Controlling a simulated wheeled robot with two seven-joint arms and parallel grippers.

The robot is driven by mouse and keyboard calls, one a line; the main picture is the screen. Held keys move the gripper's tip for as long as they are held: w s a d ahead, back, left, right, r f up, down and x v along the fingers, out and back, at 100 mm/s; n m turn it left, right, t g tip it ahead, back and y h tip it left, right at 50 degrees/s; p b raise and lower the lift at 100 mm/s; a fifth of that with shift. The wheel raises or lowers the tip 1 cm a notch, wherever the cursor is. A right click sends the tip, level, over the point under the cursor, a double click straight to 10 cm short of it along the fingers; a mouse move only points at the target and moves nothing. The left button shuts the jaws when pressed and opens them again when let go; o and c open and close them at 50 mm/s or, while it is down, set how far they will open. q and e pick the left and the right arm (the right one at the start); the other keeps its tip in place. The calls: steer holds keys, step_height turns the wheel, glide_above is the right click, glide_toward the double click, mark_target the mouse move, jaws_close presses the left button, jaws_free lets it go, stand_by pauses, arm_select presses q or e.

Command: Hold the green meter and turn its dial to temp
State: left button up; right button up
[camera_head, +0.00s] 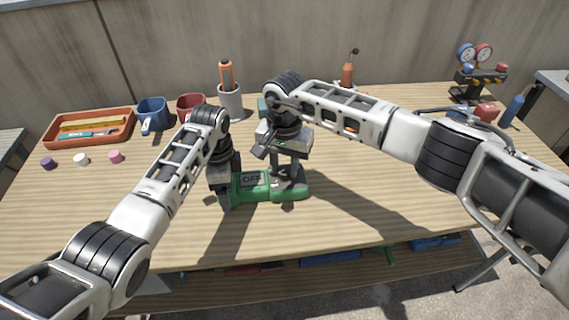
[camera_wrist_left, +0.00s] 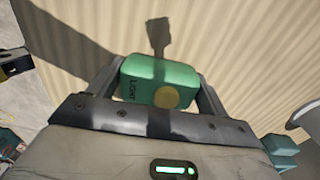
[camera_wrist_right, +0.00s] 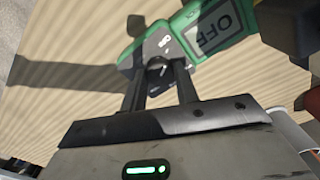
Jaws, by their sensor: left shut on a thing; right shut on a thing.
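The green meter (camera_head: 270,195) lies flat on the wooden table, its screen (camera_head: 253,180) reading OFF; the same screen shows in the right wrist view (camera_wrist_right: 218,30). My left gripper (camera_head: 231,192) is shut across the meter's left end. In the left wrist view that end (camera_wrist_left: 150,72) sits between the fingers, with the word LIGHT and a yellow round button (camera_wrist_left: 166,97). My right gripper (camera_head: 288,177) is shut on the dark dial (camera_wrist_right: 158,68) at the meter's right end. The fingers hide much of the dial and its markings.
An orange tray (camera_head: 62,139) with tools, a blue mug (camera_head: 152,112), a red mug (camera_head: 190,103) and a grey cup (camera_head: 232,104) stand at the back left. A gauge set (camera_head: 474,75) stands at the back right. The table's front is clear.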

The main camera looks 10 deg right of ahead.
steer(key=m, duration=1.7)
steer(key=shift+m, duration=0.3)
steer(key=m, duration=1.3)
steer(key=shift+m, duration=2.2)
